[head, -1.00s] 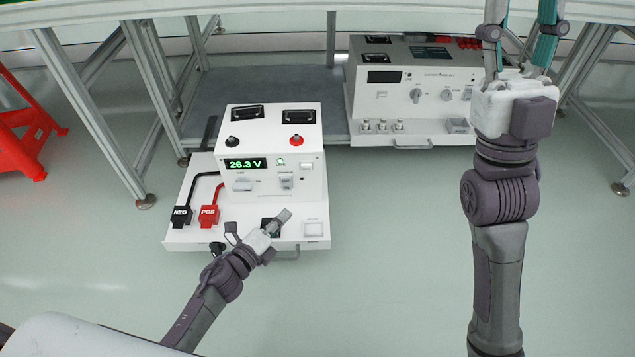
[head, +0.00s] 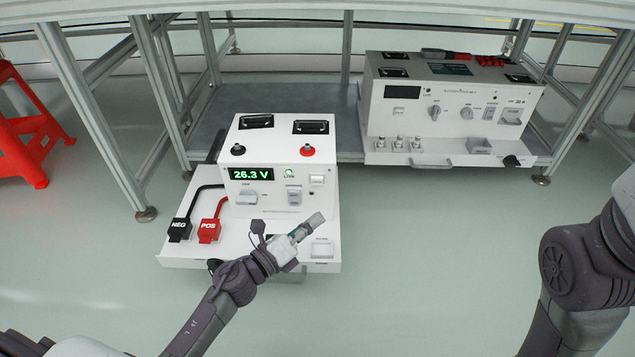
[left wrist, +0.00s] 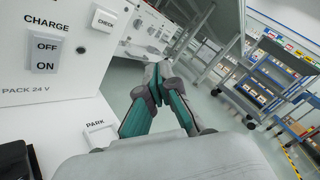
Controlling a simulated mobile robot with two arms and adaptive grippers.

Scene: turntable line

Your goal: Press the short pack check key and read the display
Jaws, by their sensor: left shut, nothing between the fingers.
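The short pack (head: 290,150) is a white box on a tray under the bench. Its display (head: 251,174) reads 26.3 V in green, and a green lamp (head: 289,173) glows beside it. My right gripper is out of view.
NEG (head: 179,229) and POS (head: 209,230) plugs lie left. A larger unit (head: 450,100) stands at the right. Bench legs (head: 105,120) flank the packs; the floor in front is clear.

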